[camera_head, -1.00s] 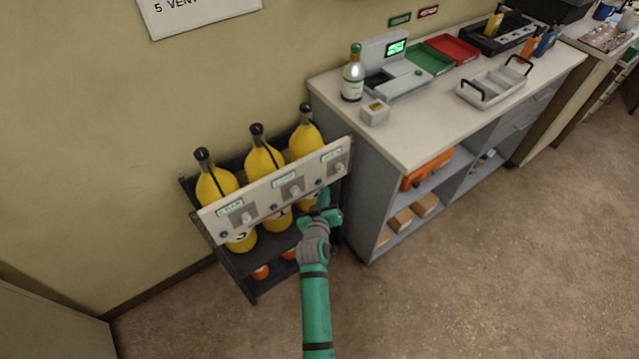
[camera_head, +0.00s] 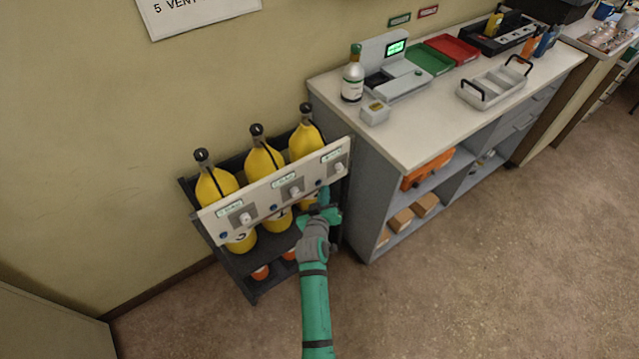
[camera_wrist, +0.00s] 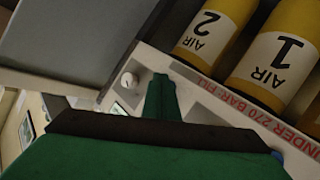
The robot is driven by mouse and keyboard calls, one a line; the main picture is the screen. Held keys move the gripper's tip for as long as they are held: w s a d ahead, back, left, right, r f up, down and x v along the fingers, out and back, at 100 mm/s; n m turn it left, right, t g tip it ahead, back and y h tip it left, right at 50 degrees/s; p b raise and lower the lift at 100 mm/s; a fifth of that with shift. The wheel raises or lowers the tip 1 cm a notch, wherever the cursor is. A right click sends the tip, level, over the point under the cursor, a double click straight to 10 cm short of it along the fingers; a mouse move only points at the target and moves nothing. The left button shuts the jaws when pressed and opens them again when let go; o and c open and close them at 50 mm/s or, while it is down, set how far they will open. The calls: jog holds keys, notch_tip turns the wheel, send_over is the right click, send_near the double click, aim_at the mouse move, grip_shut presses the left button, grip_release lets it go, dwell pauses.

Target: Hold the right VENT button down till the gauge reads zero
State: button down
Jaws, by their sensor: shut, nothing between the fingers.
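The pale sloped panel (camera_head: 262,199) carries three stations, each with a small green-lettered label and a white knob. The right station has its label (camera_head: 333,157) and knob (camera_head: 339,167) in clear view; the knob also shows in the wrist view (camera_wrist: 128,79). Its lettering and any gauge reading are too small to read. My gripper (camera_head: 324,196) is shut and empty, its tips at the lower edge of the right station. In the wrist view, the closed fingers (camera_wrist: 160,96) point at the panel. The right VENT button is not visible; whether the tips touch it, I cannot tell.
Yellow cylinders (camera_head: 264,160) stand in a dark rack (camera_head: 240,265) behind and below the panel. A blue button (camera_head: 274,208) sits at the middle station. The grey counter (camera_head: 365,190) stands close on the right. Open floor (camera_head: 450,290) lies in front.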

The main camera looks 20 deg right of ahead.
dwell(0.3)
jog(key=shift+a, duration=0.1)
jog(key=shift+s, duration=0.15)
dwell(0.5)
jog(key=shift+w+a, duration=0.1)
jog(key=shift+w, duration=0.4)
jog(key=shift+w, duration=0.15)
dwell(0.5)
